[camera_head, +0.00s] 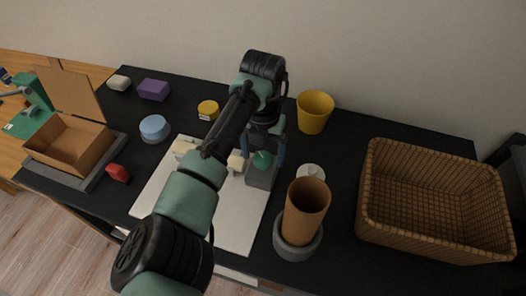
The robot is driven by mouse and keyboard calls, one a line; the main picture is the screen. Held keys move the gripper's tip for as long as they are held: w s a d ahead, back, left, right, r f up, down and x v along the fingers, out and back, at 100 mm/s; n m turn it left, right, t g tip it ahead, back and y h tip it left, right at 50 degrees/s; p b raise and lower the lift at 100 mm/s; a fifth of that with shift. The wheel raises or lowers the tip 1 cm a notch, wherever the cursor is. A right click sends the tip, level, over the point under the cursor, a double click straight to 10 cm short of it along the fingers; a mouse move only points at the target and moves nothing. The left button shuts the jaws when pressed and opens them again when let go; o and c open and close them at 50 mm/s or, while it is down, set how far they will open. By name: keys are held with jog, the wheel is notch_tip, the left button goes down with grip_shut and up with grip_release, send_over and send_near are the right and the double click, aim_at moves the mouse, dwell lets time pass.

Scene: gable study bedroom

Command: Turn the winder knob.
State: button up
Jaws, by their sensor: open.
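A green round knob (262,159), likely the winder knob, sits on top of a grey box-shaped block (261,177) at the right side of a white board. My gripper (264,157) points down over it, with its blue fingers apart, one on each side of the knob in the picture. The fingers look open; I cannot tell whether either touches the knob. My arm crosses the board and hides part of it and part of a cream-coloured object (236,162) left of the block.
Right of the block stand a brown cup in a grey round base (298,247), a white lidded item (311,172) and a yellow cup (314,112). A wicker basket (432,242) fills the right side. An open cardboard box (68,145) and small items lie left.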

aim_at(265, 157)
notch_tip(265, 157, up, 13)
dwell(0.4)
dwell(0.4)
jog(key=w+d+r+n+t+h+p, duration=0.2)
jog(key=w+d+r+n+t, duration=0.15)
jog(key=d+r, duration=0.25)
jog(key=w+d+r+n+t+h+p, duration=0.1)
jog(key=w+d+r+n+t+h, duration=0.1)
jog(key=d+r+n+t, duration=0.35)
jog(key=d+r+n+t+h+p, duration=0.3)
jog(key=r+n, duration=0.4)
jog(key=r, duration=0.7)
jog(key=s+a+r+n+t+p, duration=0.1)
jog(key=s+a+r+n+t, duration=0.1)
jog(key=r+n+t, duration=0.3)
jog(key=s+a+r+n+t, duration=0.1)
jog(key=s+a+r+n, duration=0.15)
jog(key=r, duration=0.35)
jog(key=s+a+r+n+t+p, duration=0.1)
jog(key=s+r+n+t, duration=0.25)
jog(key=r, duration=0.25)
jog(key=s+a+r+n+t+y+p, duration=0.1)
jog(key=s+a+r+n+t+y, duration=0.5)
jog(key=s+a+r+n, duration=0.3)
jog(key=s+n+y, duration=0.1)
jog(key=s+n, duration=0.2)
jog(key=shift+s+a+n, duration=0.15)
jog(key=shift+n, duration=0.15)
